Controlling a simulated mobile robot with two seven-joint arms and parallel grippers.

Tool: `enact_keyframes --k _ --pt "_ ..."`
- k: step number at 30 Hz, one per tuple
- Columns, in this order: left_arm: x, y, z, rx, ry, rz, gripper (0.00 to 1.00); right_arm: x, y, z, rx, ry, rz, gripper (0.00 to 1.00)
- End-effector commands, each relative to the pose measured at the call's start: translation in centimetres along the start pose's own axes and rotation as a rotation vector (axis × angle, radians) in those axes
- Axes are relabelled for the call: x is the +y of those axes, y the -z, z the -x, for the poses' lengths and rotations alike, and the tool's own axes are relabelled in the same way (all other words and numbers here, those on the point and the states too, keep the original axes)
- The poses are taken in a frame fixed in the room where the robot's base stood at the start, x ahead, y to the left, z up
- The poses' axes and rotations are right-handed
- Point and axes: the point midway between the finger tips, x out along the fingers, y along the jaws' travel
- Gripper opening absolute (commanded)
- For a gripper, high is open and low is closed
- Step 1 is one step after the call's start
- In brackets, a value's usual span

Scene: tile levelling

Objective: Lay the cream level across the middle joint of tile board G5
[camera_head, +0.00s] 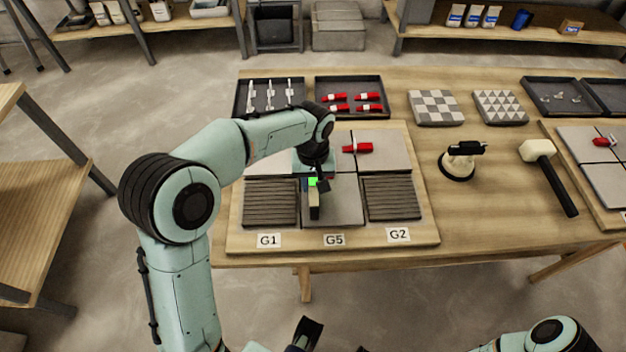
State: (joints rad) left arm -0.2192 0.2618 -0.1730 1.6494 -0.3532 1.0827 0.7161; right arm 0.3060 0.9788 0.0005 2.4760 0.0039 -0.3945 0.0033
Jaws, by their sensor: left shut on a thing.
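The tile board (332,245) lies on the wooden table, with labels G1, G5 and G2 along its front edge. The G5 label (334,240) stands below a smooth grey tile (345,208), between two ribbed dark tiles. A bright green spot shows at the gripper. The level's near end shows over the grey tile; whether it touches the tile I cannot tell. The gripper hides part of the joints. A black part, perhaps my right gripper (308,333), shows at the bottom edge.
A red clip (357,147) lies on the back tiles. Behind the board are a tray of white tools (244,98) and a tray of red clips (322,98). A suction cup (457,165) and a mallet (548,176) lie to the right.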

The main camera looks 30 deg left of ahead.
Motion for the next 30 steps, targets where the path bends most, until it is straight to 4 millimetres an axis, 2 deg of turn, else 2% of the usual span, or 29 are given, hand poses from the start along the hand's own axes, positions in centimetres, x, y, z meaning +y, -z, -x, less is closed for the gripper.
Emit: enact_keyframes --k 6,7,9,20,23,30 --pt "0.0 0.0 -0.1 0.0 0.0 0.0 0.0 0.0 0.0 -0.1 0.0 0.0 0.0 1.0" --pt "0.0 0.0 -0.1 0.0 0.0 0.0 0.38 0.0 0.0 -0.1 0.0 0.0 0.0 1.0" --pt "0.0 0.0 -0.1 0.0 0.0 0.0 0.58 0.0 0.0 -0.1 0.0 0.0 0.0 1.0" --pt "0.0 0.0 0.2 0.0 0.0 0.0 0.58 -0.1 0.1 0.1 0.004 0.001 0.0 1.0" --pt "0.1 0.1 1.4 0.002 -0.002 0.0 0.58 -0.1 0.0 0.2 0.001 0.0 0.0 1.0" --pt "0.1 0.1 6.8 0.004 -0.004 0.0 0.58 -0.2 -0.4 1.0 -0.01 -0.002 -0.001 1.0"
